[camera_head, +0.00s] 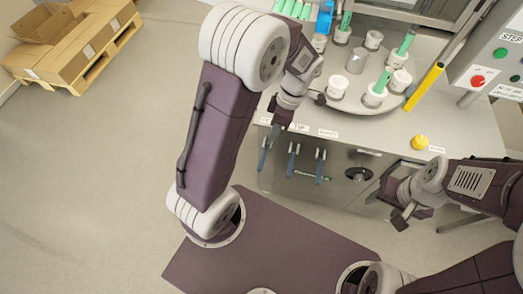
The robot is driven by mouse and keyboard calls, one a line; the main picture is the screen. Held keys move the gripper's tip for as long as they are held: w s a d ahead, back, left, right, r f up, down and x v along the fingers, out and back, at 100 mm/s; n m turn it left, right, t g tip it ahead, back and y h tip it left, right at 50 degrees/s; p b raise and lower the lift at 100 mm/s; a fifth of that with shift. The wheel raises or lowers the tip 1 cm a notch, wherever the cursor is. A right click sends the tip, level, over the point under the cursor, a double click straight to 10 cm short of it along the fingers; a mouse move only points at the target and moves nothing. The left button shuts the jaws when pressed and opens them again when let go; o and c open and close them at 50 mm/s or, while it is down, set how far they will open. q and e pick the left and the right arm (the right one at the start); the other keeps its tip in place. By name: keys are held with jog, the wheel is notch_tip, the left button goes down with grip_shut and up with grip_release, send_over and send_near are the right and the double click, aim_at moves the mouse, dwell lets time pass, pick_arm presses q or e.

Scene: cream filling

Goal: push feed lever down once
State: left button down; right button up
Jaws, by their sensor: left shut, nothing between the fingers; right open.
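Several levers with blue handles hang on the front panel of the steel machine, under small labels. The leftmost lever (263,157) is under a label that is partly covered and seems to start with F. The middle lever (292,158) and the right lever (320,166) are beside it. My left gripper (272,138) is shut and empty, pointing down just above and beside the leftmost lever; I cannot tell if it touches. My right gripper (402,218) is open and empty, in front of the machine at the lower right, away from the levers.
White cups (337,86) and green tubes (384,80) stand on a round table on the machine. A yellow bar (424,87), yellow knob (420,142) and a panel with a red button (478,81) are to the right. Cardboard boxes (80,50) sit on a pallet at far left. The left floor is clear.

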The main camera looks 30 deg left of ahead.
pick_arm(q)
send_near(262, 162)
jog(key=b+x, duration=0.1)
jog(key=x, duration=0.6)
pick_arm(e)
jog(key=shift+d+f, duration=0.1)
jog(key=shift+f, duration=0.35)
